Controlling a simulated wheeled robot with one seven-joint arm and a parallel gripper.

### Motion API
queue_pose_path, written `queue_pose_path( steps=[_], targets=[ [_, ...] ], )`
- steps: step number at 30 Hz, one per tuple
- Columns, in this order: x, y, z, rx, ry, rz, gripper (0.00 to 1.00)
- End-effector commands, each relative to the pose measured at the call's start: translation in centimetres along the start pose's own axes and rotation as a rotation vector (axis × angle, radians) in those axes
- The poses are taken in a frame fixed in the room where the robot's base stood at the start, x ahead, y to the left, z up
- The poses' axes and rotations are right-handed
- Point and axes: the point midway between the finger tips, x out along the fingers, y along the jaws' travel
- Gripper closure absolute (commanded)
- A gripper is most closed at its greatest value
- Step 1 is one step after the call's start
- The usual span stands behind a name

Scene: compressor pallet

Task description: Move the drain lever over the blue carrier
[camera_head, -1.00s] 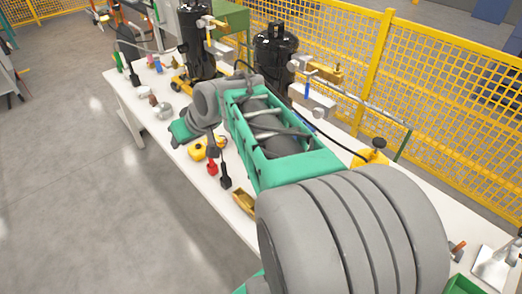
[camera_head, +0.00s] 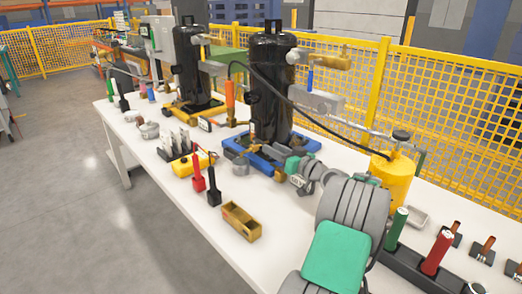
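The blue carrier (camera_head: 236,143) is a low blue base on the white table, with a tall black compressor (camera_head: 270,90) standing on it. My gripper (camera_head: 291,168) is at the end of my folded arm, beside the carrier's front right corner. It is small in the picture, and I cannot see whether its fingers are open or hold anything. A small brownish part (camera_head: 263,150) shows at the compressor's foot, over the carrier. I cannot tell whether this is the drain lever.
A yellow tank (camera_head: 391,182) stands right of my arm. A second compressor (camera_head: 191,62) stands behind left. A yellow mesh fence (camera_head: 450,110) runs behind.

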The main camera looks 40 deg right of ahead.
Motion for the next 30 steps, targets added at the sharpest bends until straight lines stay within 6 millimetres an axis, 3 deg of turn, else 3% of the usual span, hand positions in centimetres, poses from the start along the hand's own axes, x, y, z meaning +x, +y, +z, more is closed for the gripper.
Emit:
queue_pose_path(
  steps=[6, 10, 19, 30],
  targets=[
    [4.5, -0.2, 0.1, 0.000, -0.002, -0.005, 0.67],
    [6.0, -0.2, 0.0, 0.001, -0.002, -0.004, 0.67],
    [6.4, -0.2, 0.0, 0.002, -0.003, -0.002, 0.67],
    [6.4, -0.2, 0.0, 0.002, -0.003, -0.002, 0.98]
  ],
)
